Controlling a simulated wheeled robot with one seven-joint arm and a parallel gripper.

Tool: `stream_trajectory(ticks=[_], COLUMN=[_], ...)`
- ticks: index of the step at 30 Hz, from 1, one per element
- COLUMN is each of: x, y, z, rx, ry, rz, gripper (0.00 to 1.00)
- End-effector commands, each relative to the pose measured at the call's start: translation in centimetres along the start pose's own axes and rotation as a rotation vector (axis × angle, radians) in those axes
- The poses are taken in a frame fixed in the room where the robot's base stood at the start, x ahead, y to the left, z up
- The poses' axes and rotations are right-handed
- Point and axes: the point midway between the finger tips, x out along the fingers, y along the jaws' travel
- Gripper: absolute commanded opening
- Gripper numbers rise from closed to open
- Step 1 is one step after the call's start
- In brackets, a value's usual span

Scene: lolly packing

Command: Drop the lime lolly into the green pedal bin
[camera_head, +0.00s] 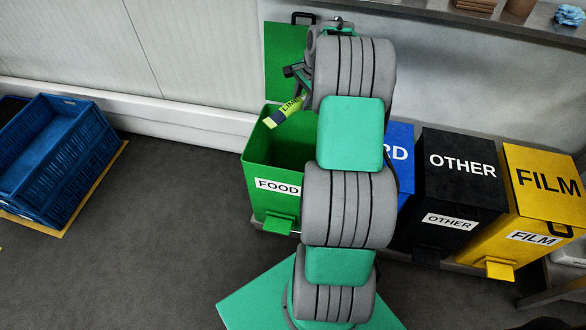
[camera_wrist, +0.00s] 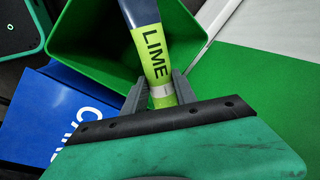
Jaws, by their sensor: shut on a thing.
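The lime lolly (camera_head: 287,110) is a yellow-green wrapped thing marked LIME, held over the green pedal bin. My gripper (camera_head: 299,75) is shut on it near one end, and the wrist view shows the lolly (camera_wrist: 154,52) between the two grey fingers (camera_wrist: 158,88). The green pedal bin (camera_head: 260,161), labelled FOOD, stands with its lid (camera_head: 281,60) raised against the wall. In the wrist view the bin's open mouth (camera_wrist: 91,50) lies beyond the lolly, and its inside looks empty where visible. My arm hides the bin's right side.
Right of the green bin stand a blue bin (camera_head: 403,150), a black OTHER bin (camera_head: 458,170) and a yellow FILM bin (camera_head: 542,190), all with lids shut. A shelf (camera_head: 480,15) runs along the upper right. The floor in front is clear.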

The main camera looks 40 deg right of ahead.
Motion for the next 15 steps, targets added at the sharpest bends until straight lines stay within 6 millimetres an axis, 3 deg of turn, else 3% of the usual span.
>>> stream_trajectory(ticks=[5, 15], x=[1.2, 5.6], y=[0.4, 1.9], z=[-0.3, -0.2], rx=[0.011, 0.008], ry=[0.004, 0.003], rz=[-0.001, -0.001], gripper=[0.00, 0.00])
